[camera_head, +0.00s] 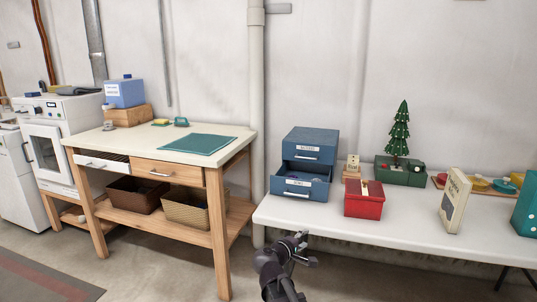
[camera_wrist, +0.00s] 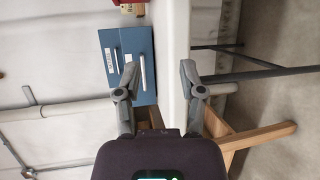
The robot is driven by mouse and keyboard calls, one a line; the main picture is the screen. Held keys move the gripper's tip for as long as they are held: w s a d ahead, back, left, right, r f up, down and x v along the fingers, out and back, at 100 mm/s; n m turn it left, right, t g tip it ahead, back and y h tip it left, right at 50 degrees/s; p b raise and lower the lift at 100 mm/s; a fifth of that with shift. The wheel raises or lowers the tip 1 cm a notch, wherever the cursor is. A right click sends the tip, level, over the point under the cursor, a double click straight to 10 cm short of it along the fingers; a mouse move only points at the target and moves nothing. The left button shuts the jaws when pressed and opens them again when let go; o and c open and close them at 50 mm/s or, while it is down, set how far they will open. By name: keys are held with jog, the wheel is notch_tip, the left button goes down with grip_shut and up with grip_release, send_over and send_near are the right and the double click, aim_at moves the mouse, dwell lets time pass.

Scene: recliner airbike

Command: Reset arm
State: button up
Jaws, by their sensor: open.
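My gripper (camera_head: 300,245) is at the bottom centre of the head view, low in front of the left end of the white table (camera_head: 405,208). It also shows in the wrist view (camera_wrist: 160,76), with its two fingers spread apart and nothing between them. The blue drawer cabinet (camera_head: 310,142) stands on the table's left end, beyond my gripper. Its lower drawer (camera_head: 302,188) is pulled out, and the upper one is shut. The cabinet appears turned sideways in the wrist view (camera_wrist: 108,42), left of the table edge (camera_wrist: 178,50).
A red box (camera_head: 364,203), a small tree on a green base (camera_head: 398,172) and a cream box (camera_head: 453,200) stand on the table. A wooden workbench (camera_head: 219,225) with baskets is at left. The floor between workbench and table is open.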

jog(key=s+d+f+m+g+y, duration=0.3)
jog(key=s+d+f+m+g, duration=0.45)
jog(key=s+f, duration=0.3)
jog(key=s+a+f+m+g+y, duration=0.1)
jog(key=s+f+m+g+y, duration=0.1)
jog(key=s+y, duration=0.25)
jog(key=s+a+f+m+g+y, duration=0.1)
jog(key=s+f+g+y, duration=0.2)
jog(key=s, duration=0.3)
notch_tip(320, 180, up, 29)
jog(key=p, duration=2.8)
jog(key=shift+d, duration=0.25)
jog(key=shift+f+t, duration=0.15)
jog(key=shift+t, duration=0.1)
